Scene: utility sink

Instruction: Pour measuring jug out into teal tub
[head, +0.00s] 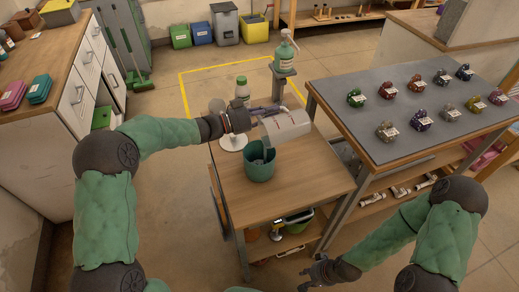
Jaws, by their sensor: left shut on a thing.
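The measuring jug (288,127) is a pale grey, translucent vessel, tipped well over onto its side above the table. My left gripper (262,110) is shut on it from the far side. The jug's lower left end is over the teal tub (259,174), a round, open tub upright on the wooden table. Something grey shows between the jug's end and the tub's inside; I cannot tell if it is liquid. My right gripper (316,274) is low in front of the table, apart from everything; its finger opening is unclear.
The wooden table (300,188) is clear in front and right of the tub. A grey-topped bench (400,100) with several small colored items stands right.

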